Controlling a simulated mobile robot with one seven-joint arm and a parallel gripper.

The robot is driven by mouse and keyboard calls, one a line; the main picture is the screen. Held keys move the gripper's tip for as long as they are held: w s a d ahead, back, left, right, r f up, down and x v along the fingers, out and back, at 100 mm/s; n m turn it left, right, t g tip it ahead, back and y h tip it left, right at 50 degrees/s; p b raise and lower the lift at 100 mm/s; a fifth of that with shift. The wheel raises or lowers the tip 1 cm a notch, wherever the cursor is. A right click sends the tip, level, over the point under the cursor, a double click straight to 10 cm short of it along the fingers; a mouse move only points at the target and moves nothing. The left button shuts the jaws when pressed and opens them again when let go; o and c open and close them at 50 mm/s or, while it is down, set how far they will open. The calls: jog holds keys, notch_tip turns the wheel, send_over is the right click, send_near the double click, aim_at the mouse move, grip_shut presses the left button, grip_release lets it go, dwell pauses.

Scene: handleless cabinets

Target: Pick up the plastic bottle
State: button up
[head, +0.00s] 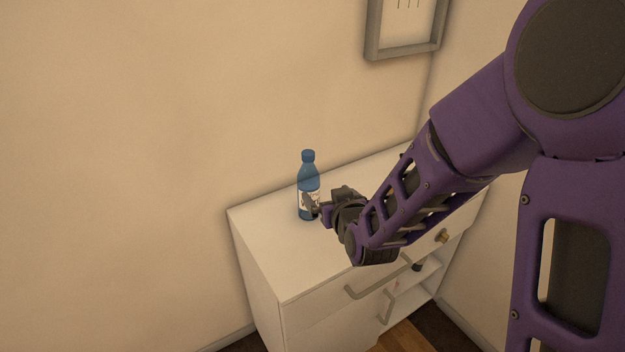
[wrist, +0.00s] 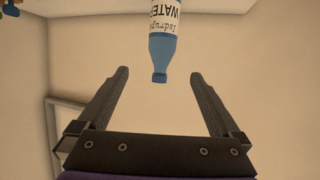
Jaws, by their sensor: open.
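The plastic bottle (head: 308,176) is blue with a white label and a blue cap. It stands upright on the white cabinet top in the head view, near the back left edge. My gripper (head: 317,208) is just to its right, partly overlapping its label in that view. In the wrist view the bottle (wrist: 164,42) appears upside down, with its cap end between and beyond the two fingertips. My gripper (wrist: 158,75) is open there, with nothing between the inner faces of its fingers. The lower part of the bottle is cut off in the wrist view.
The white cabinet (head: 275,245) has grey handles and open shelves at its front. A wall (head: 120,150) stands close behind it, with a grey picture frame (head: 373,35) above. The cabinet top around the bottle is mostly clear.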

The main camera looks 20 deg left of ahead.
aim_at(308, 177)
jog(key=x, duration=1.7)
jog(key=shift+s+a+f+b, duration=0.1)
jog(key=shift+a+f+b, duration=0.05)
jog(key=shift+f+b, duration=0.2)
jog(key=shift+c, duration=0.3)
jog(key=shift+r, duration=0.1)
jog(key=c, duration=1.2)
